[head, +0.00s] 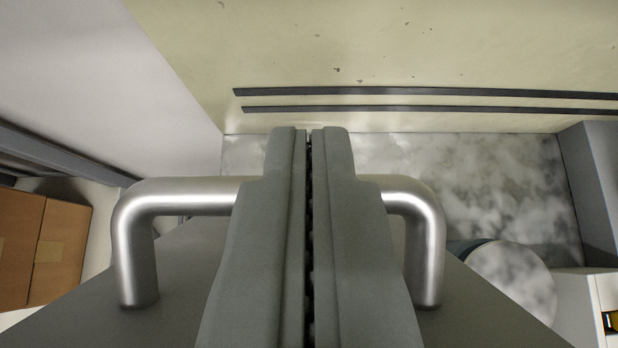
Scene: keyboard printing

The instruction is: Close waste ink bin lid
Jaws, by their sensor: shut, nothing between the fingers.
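My gripper (309,132) is in the middle of the head view. Its two grey fingers are side by side with only a thin dark seam between them, and they hold nothing. A shiny metal bar handle (137,245) stands on a flat grey panel (190,272), which may be the waste ink bin lid. The fingers cross in front of the handle's middle and hide it; I cannot tell whether they touch it. The panel's near part is cut off by the picture's bottom edge. How far the lid is open cannot be told from this view.
Beyond the panel is a mottled grey surface (480,180), and a pale yellow wall (430,50) with two dark strips. A round mottled-topped cylinder (512,280) is at the lower right. A grey block (598,180) is at the right edge. Brown cardboard boxes (60,250) are at left.

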